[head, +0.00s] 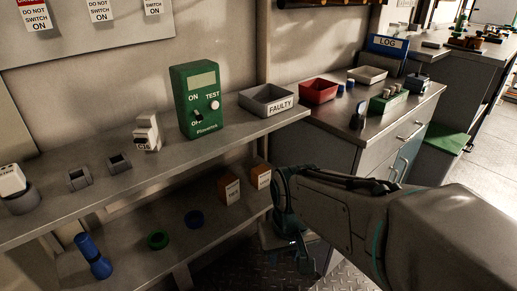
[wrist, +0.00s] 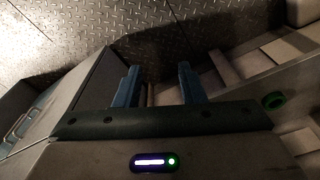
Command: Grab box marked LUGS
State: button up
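Two small brown boxes with white labels stand on the lower shelf in the head view: one left (head: 229,190) and one right (head: 260,177), nearer my arm. The lettering on both is too small to read, so I cannot tell which is marked LUGS. My gripper (head: 303,257) hangs low, right of the boxes and apart from them, beyond the shelf's right end. In the wrist view its two blue fingers (wrist: 158,84) are spread, with no held object seen between them. I cannot clearly identify either box in the wrist view.
The upper shelf (head: 170,160) overhangs the boxes and carries a green tester (head: 197,101) and a grey FAULTY tray (head: 268,100). A grey cabinet (head: 345,155) stands close on the right.

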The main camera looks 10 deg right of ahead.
aim_at(261, 174)
jog(key=z, duration=0.1)
jog(key=i, duration=0.2)
jog(key=z, duration=0.35)
jog(key=k, duration=0.4)
jog(key=z, duration=0.9)
jog(key=i, duration=0.8)
jog(key=u, duration=0.6)
